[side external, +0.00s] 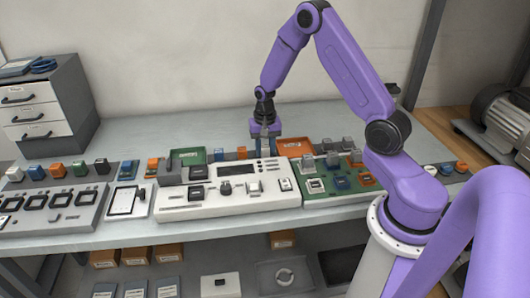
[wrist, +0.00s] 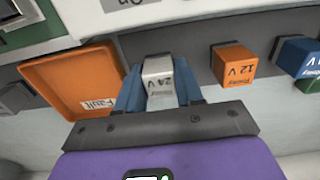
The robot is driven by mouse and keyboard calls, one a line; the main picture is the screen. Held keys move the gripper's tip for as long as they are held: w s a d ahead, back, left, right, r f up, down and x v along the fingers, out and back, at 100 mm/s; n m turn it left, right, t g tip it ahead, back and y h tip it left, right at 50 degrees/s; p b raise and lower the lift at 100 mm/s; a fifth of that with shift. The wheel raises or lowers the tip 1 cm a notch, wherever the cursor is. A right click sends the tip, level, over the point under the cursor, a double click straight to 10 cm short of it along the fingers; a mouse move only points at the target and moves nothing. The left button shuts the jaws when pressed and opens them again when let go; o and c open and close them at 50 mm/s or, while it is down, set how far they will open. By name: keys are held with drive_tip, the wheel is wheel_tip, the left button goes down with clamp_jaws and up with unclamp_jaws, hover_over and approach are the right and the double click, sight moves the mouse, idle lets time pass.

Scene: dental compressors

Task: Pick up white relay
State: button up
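The white relay (wrist: 159,78), labelled 24 V, sits between the two blue fingers of my gripper (wrist: 160,92) in the wrist view. The fingers lie along its left and right sides and look closed against it. In the side external view my gripper (side external: 265,142) points down at the back of the bench, behind the long white control unit (side external: 220,205). The relay is hard to make out there, and I cannot tell whether it rests on the grey strip or is lifted.
An orange Fault tray (wrist: 75,82) lies close to the left finger. An orange 12 V relay (wrist: 233,63) and a blue relay (wrist: 296,52) stand to the right. A green board (side external: 335,184) with relays is right of the control unit. Drawers (side external: 40,100) stand at the back left.

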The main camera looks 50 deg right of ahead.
drive_tip(key=shift+c, duration=0.6)
drive_tip(key=shift+r, duration=0.15)
drive_tip(key=shift+r, duration=0.6)
drive_tip(key=s+a+r, duration=0.4)
drive_tip(key=s+r, duration=0.7)
drive_tip(key=s, duration=0.2)
drive_tip(key=w+a, duration=0.8)
drive_tip(key=a, duration=0.4)
drive_tip(key=w+a, duration=0.7)
drive_tip(key=a, duration=0.5)
drive_tip(key=shift+a+f, duration=0.15)
drive_tip(key=shift+f, duration=2.8)
